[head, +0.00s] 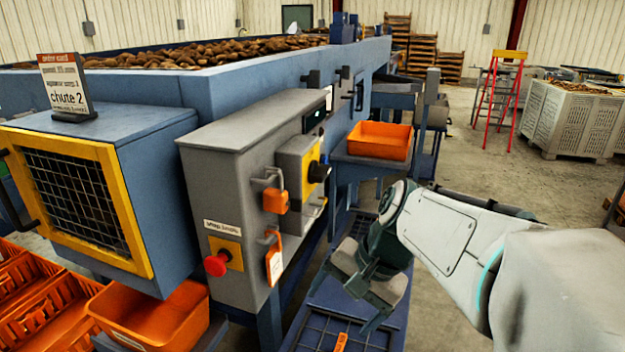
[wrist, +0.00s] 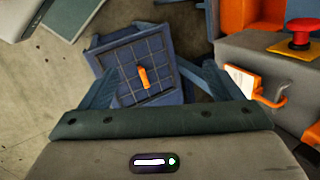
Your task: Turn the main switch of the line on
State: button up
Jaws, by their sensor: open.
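The grey switch cabinet (head: 232,170) stands at the end of the line. On its right side is a yellow plate (head: 311,160) with a dark rotary knob (head: 319,171), which looks like the main switch; its exact setting is too small to tell. An orange padlock-like block (head: 275,201) hangs at a grey bracket beside it. Below hangs an orange-and-white tag (head: 274,262), also in the wrist view (wrist: 241,80). My gripper (head: 352,292) is open and empty, right of and below the switch, apart from the cabinet. Its spread fingers show in the wrist view (wrist: 155,88).
A red stop button (head: 216,264) sits on the cabinet front. A blue mesh-topped platform (head: 318,318) with a small orange object (wrist: 143,77) lies below my gripper. An orange bin (head: 379,140) stands behind. Open floor lies to the right, with a ladder (head: 497,92) farther back.

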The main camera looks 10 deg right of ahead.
jog(key=w+r+m+y+b, duration=0.2)
jog(key=w+m+y, duration=0.2)
jog(key=w+m, duration=0.25)
jog(key=m+t+y+b, duration=0.4)
jog(key=m+t+y, duration=0.3)
jog(key=m, duration=0.3)
send_near(327, 172)
jog(key=p+x, duration=0.1)
jog(key=x, duration=0.8)
jog(key=shift+w+a, duration=0.15)
jog(key=shift+a, duration=0.1)
jog(key=shift+c, duration=0.3)
jog(key=c, duration=0.9)
